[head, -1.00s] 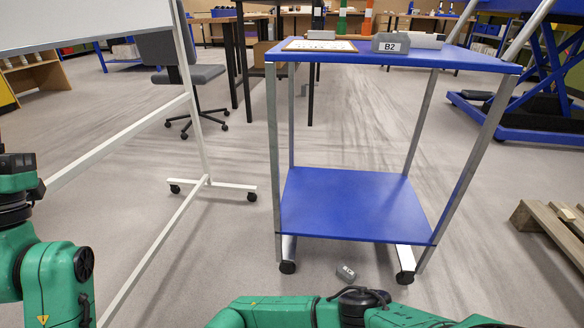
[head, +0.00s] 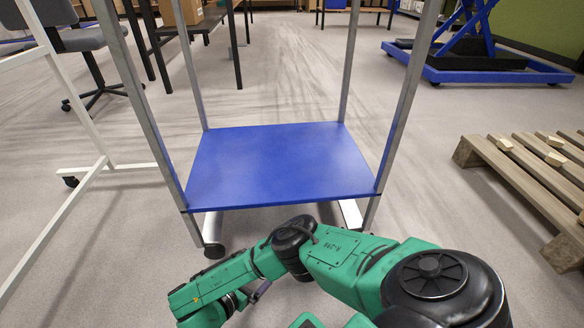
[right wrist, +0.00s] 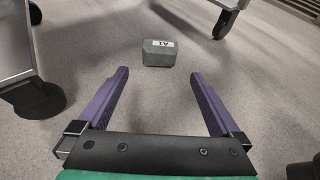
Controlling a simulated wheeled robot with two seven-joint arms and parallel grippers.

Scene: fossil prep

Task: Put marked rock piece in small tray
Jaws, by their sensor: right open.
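A small grey rock piece (right wrist: 158,54) with a white label reading A1 lies on the floor in the right wrist view. My right gripper (right wrist: 159,75) is open, with its two purple fingers pointing at the rock piece, which sits just beyond the fingertips and between their lines. In the head view the rock piece does not show, and my right arm covers the floor in front of the cart. No small tray shows now. My left gripper is out of view.
A blue-shelved cart (head: 280,165) stands ahead; its lower shelf is empty and its top is out of view. Its caster wheel (right wrist: 38,98) is left of my right gripper. A wooden pallet (head: 530,170) lies at right. A white stand (head: 90,180) is at left.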

